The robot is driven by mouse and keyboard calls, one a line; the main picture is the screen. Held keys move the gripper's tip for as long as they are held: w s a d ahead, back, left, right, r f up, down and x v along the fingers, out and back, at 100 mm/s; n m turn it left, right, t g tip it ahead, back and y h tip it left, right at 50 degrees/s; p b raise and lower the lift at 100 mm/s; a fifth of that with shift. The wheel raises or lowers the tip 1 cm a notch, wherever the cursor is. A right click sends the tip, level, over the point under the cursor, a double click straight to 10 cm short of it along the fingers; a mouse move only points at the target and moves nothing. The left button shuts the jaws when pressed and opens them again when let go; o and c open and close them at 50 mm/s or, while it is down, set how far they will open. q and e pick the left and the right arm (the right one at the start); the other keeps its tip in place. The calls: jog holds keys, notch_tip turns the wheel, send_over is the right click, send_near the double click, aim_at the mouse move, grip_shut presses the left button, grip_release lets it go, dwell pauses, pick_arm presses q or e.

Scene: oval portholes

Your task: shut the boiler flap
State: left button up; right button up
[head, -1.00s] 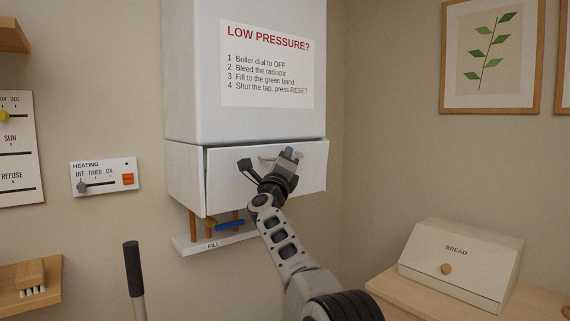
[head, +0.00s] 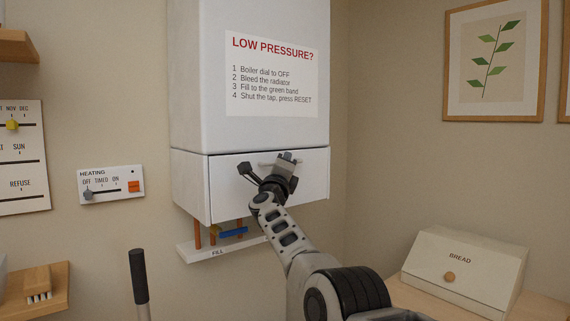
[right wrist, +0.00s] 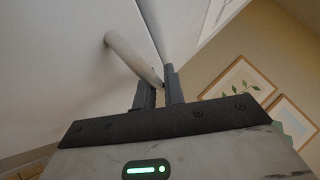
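The boiler flap (head: 230,195) is the white panel across the bottom of the white boiler (head: 190,90). It looks upright and about flush with the casing, with a thin dark seam along its top. Its pale bar handle (head: 265,163) is partly hidden by my right gripper (head: 287,160). In the right wrist view the handle (right wrist: 128,52) runs in between the two close-set fingers of the right gripper (right wrist: 160,88), which look shut on it. My left gripper is not in view.
Below the boiler are copper pipes, a blue tap lever (head: 234,232) and a FILL shelf (head: 215,250). A heating panel (head: 111,185) is on the wall to the left. A dark-gripped rod (head: 139,277) stands at the front. A bread box (head: 465,268) is at the right.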

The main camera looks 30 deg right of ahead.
jog(key=shift+o, duration=1.4)
jog(key=shift+s+r, duration=0.1)
jog(key=shift+r, duration=0.05)
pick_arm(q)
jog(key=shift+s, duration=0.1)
pick_arm(e)
jog(key=shift+f, duration=0.2)
